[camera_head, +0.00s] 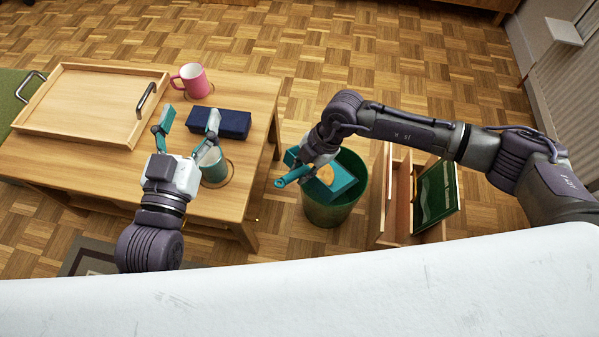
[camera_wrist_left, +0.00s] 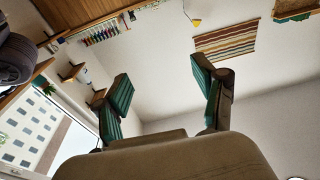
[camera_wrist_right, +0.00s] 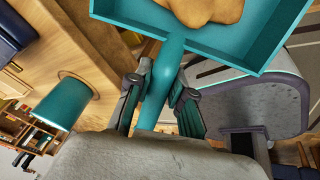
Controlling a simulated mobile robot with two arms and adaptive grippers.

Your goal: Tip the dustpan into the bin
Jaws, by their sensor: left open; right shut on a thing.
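The teal dustpan (camera_head: 340,187) is over the green bin (camera_head: 327,214) in the head view, with an orange-tan heap (camera_head: 326,175) on it. My right gripper (camera_head: 308,170) is shut on the dustpan's handle. The right wrist view shows the handle between the fingers (camera_wrist_right: 160,105), the pan (camera_wrist_right: 235,38) beyond and the tan heap (camera_wrist_right: 207,8) still lying in it. The bin's inside is mostly hidden by the pan and gripper. My left gripper (camera_head: 187,125) is open and empty over the table's right part.
The wooden table (camera_head: 90,170) carries a wooden tray (camera_head: 95,100), a pink mug (camera_head: 191,80), a dark blue box (camera_head: 221,122) and a teal cup (camera_head: 213,165) close to my left gripper. A wooden rack (camera_head: 387,200) with a green item stands right of the bin.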

